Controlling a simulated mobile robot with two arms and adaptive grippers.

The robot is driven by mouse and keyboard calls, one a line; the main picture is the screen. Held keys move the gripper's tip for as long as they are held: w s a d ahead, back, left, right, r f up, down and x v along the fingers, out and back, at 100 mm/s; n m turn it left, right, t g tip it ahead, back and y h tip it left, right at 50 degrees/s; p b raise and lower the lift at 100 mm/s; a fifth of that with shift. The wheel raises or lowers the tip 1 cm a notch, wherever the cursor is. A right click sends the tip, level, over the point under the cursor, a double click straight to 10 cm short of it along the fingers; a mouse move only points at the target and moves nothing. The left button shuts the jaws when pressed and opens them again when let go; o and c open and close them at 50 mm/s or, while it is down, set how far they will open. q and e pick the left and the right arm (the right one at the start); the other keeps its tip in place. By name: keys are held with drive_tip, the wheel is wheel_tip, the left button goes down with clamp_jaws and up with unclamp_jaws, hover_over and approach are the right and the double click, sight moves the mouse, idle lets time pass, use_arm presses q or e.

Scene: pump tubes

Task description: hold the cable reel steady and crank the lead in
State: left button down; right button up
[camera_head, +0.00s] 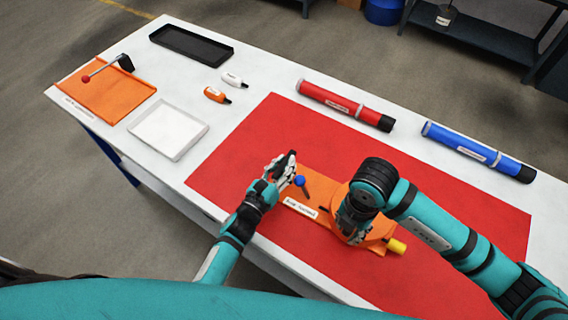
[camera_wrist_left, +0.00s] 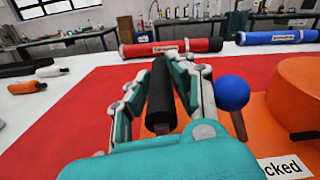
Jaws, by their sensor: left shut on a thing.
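The cable reel has an orange base (camera_head: 317,188) lying on the red mat, with a round orange drum (camera_wrist_left: 297,95) partly hidden under my right arm in the head view. My left gripper (camera_head: 281,164) is shut on the black handle (camera_wrist_left: 160,95) at the reel's left end; the handle stands upright between the fingers. A blue ball knob on a short stem (camera_head: 300,181) stands just right of the left gripper, apart from it. My right gripper (camera_head: 352,226) is over the drum, pointing down; its fingers and the crank are largely hidden. A yellow piece (camera_head: 397,246) sticks out at the reel's right end.
A red tube (camera_head: 340,104) and a blue tube (camera_head: 475,151) lie behind the reel. An empty white tray (camera_head: 168,131), two small bottles (camera_head: 215,95), a black tray (camera_head: 191,45) and an orange board with a red-knobbed lever (camera_head: 107,92) are at the left. The mat's front right is clear.

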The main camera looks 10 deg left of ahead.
use_arm(q)
drive_tip(key=shift+s+a+f, duration=0.1)
drive_tip(key=shift+f, duration=0.2)
use_arm(e)
drive_tip(key=o, duration=0.7)
drive_tip(key=shift+s+r, duration=0.1)
drive_tip(key=shift+r, duration=3.35)
use_arm(q)
drive_tip(key=c, duration=1.1)
unclamp_jaws()
use_arm(e)
drive_tip(key=shift+a, duration=0.1)
use_arm(q)
drive_tip(key=shift+s, duration=0.15)
drive_tip(key=shift+s+a, duration=0.1)
drive_tip(key=shift+s, duration=0.15)
drive_tip(key=v, duration=1.1)
drive_tip(key=shift+a+r, duration=0.15)
drive_tip(key=shift+r, duration=0.05)
drive_tip(key=shift+s, duration=0.1)
